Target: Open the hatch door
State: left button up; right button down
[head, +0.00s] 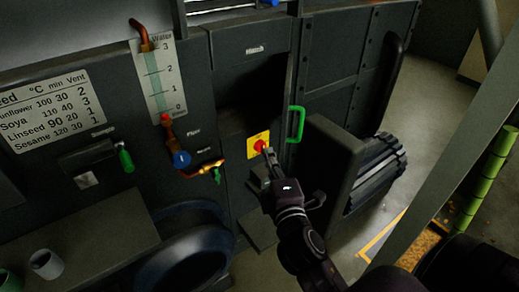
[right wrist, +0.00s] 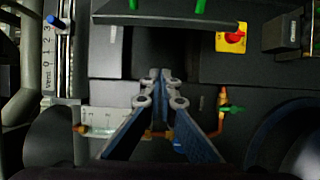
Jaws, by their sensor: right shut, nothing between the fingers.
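The machine front has a dark recess (head: 252,92) under a "Hatch" label (head: 254,49). A thin panel edge with a green handle (head: 296,124) stands at the right side of this recess, and looks like the hatch door swung outward. In the right wrist view the recess (right wrist: 165,45) shows beyond the fingers, and a green handle (right wrist: 200,5) is cut by the top edge. My right gripper (head: 268,155) is shut and empty, below the green handle and apart from it; its fingertips (right wrist: 160,76) meet in the wrist view. My left gripper is not in view.
A yellow plate with a red switch (head: 258,146) is just above the right gripper. A copper pipe with a green valve (head: 217,174) is to its left. A dark box with a ribbed motor (head: 378,172) stands to the right. Floor is clear beyond it.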

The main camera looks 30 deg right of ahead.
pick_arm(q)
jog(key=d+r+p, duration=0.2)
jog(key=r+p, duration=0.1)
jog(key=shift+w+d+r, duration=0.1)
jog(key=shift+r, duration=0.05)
pick_arm(e)
jog(key=w+d, duration=0.7)
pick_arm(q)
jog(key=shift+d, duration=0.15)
pick_arm(e)
jog(key=shift+f, duration=0.1)
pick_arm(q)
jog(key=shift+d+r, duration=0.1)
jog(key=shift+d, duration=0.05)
pick_arm(e)
jog(key=shift+s+d, duration=0.1)
jog(key=shift+s, duration=0.05)
